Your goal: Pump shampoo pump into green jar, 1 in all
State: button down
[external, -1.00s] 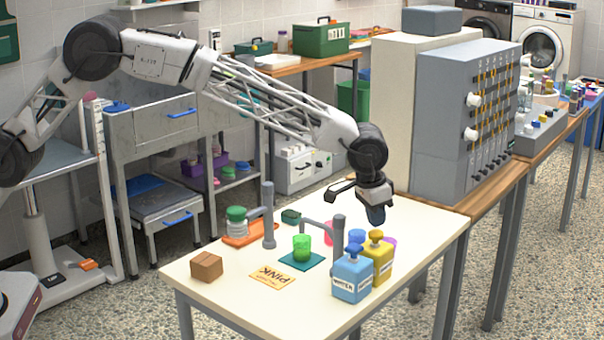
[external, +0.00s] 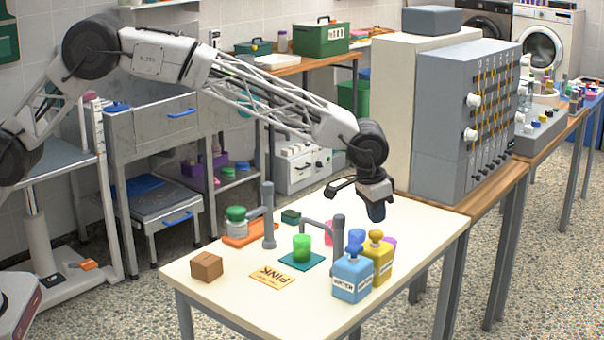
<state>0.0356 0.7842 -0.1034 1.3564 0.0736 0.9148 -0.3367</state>
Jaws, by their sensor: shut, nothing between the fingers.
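The green jar (external: 302,247) is a small translucent green cup standing upright on a teal mat (external: 288,259) on the cream table. Two pump bottles stand at the right of the table: a blue one (external: 351,279) in front and a yellow one (external: 379,262) just behind it. Their white labels are too small to read, so I cannot tell which is the shampoo pump. My gripper (external: 376,212) is shut and empty, pointing down above the table behind the yellow bottle and apart from both pumps.
A grey bent post (external: 338,240) stands between jar and bottles; another post (external: 268,225) stands left, by a green-lidded jar (external: 236,222) on an orange tray. Pink and purple items are partly hidden behind the bottles.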

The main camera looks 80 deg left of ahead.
jog(key=shift+r, duration=2.75)
jog(key=s+a+r+m, duration=0.1)
jog(key=s+r, duration=0.5)
jog(key=s, duration=0.7)
jog(key=s+r, duration=0.7)
jog(key=s, duration=0.7)
jog(key=s+a+r+m, duration=0.1)
jog(key=s+r, duration=0.5)
jog(key=s, duration=0.7)
jog(key=s+f, duration=0.3)
jog(key=s, duration=1)
jog(key=s+f, duration=0.3)
jog(key=s, duration=1.1)
jog(key=s+f+m, duration=0.1)
jog(key=s+f, duration=0.2)
jog(key=s, duration=1)
jog(key=shift+s+a+h, duration=0.25)
jog(key=shift+s+h, duration=0.1)
jog(key=shift+h, duration=0.05)
